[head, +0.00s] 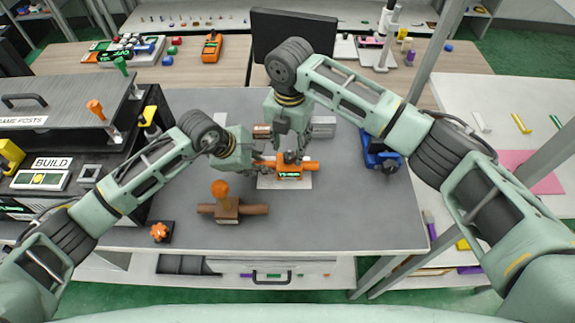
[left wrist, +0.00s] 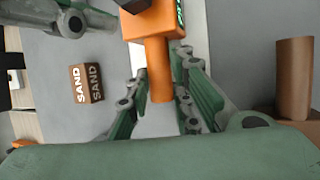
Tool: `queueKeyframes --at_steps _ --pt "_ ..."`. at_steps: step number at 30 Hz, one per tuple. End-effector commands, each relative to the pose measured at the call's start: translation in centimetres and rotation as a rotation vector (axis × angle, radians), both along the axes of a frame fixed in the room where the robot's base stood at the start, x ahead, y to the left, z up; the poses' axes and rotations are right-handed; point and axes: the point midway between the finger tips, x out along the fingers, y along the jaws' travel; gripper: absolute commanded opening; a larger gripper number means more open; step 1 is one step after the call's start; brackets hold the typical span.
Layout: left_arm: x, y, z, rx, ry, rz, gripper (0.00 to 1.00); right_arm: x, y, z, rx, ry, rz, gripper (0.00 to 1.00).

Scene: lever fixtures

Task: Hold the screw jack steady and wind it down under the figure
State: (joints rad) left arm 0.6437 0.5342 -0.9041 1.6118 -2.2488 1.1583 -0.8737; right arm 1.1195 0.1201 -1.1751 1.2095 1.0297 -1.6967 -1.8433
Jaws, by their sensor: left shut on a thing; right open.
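An orange unit (head: 291,172) with a small lit display and a bar out each side stands on a white plate (head: 270,184) mid-table; I take it for the screw jack. My left gripper (head: 261,163) is shut on its left bar. In the left wrist view the orange bar (left wrist: 158,75) lies between my left fingers (left wrist: 160,100). My right gripper (head: 290,148) is open, pointing down just above the unit's top; I cannot tell whether it touches. It hides the top and anything resting there. I cannot pick out the figure.
An orange star knob (head: 160,232) is front left, a blue device (head: 378,156) right. Behind are a SAND block (left wrist: 87,83) and a grey block (head: 323,127). The front right of the table is clear.

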Motion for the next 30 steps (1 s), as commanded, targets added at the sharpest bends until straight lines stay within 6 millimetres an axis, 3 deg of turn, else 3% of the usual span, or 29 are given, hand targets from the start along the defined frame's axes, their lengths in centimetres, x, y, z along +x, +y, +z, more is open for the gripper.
queueKeyframes --at_steps 13,26,30 --pt "-0.3 0.1 -0.4 0.006 0.007 -0.001 0.0 0.0 0.0 -4.2 -0.002 0.002 -0.008 0.42" --pt "-0.3 0.0 -0.4 0.003 0.008 -0.004 0.0 -0.1 -0.1 -5.3 -0.003 0.003 -0.009 0.45" --pt "-0.3 0.0 -0.4 0.004 0.008 -0.005 0.0 -0.1 -0.2 -5.4 -0.004 0.004 -0.01 0.32"
